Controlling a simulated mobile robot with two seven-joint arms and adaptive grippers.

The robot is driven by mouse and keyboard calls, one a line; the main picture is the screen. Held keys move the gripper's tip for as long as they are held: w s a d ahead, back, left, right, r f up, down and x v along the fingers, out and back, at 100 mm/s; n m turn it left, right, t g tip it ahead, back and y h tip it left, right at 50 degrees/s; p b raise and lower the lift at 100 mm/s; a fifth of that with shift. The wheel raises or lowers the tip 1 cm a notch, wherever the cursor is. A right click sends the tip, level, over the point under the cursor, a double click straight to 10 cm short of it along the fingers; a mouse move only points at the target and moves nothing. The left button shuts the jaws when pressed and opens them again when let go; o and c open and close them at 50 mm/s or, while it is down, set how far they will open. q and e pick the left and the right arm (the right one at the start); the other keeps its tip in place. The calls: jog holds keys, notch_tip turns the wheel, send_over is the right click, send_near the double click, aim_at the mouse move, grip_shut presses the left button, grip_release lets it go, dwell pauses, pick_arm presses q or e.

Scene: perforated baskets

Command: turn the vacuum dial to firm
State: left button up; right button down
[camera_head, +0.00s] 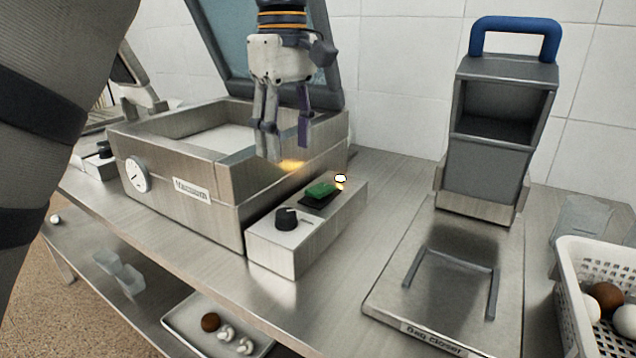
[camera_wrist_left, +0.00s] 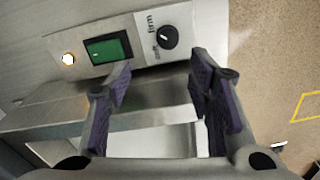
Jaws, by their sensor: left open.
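The black vacuum dial (camera_head: 287,219) sits on top of a steel control box (camera_head: 272,256) beside the vacuum machine (camera_head: 220,210). In the left wrist view the dial (camera_wrist_left: 167,37) has the word "firm" on one side and a smaller label, hard to read, on the other. It bears a short white mark; its exact setting is hard to tell. My left gripper (camera_head: 286,152) is open and empty, pointing down above the machine's near edge, apart from the dial. In the wrist view its spread fingers (camera_wrist_left: 160,68) lie below the dial. My right gripper is not in view.
A green switch (camera_head: 321,189) and a small glowing lamp (camera_head: 341,178) share the box top. The machine's lid stands open behind the gripper. A grey stand with a blue handle (camera_head: 515,35) and a white perforated basket (camera_head: 595,255) are to the right.

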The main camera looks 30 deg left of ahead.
aim_at(286, 211)
pick_arm(q)
jog(key=s+f, duration=0.2)
jog(key=f, duration=0.1)
jog(key=shift+f+p, duration=0.2)
jog(key=shift+p, duration=0.1)
jog(key=f, duration=0.8)
jog(key=shift+w+f, duration=0.1)
jog(key=shift+w, duration=0.2)
grip_shut()
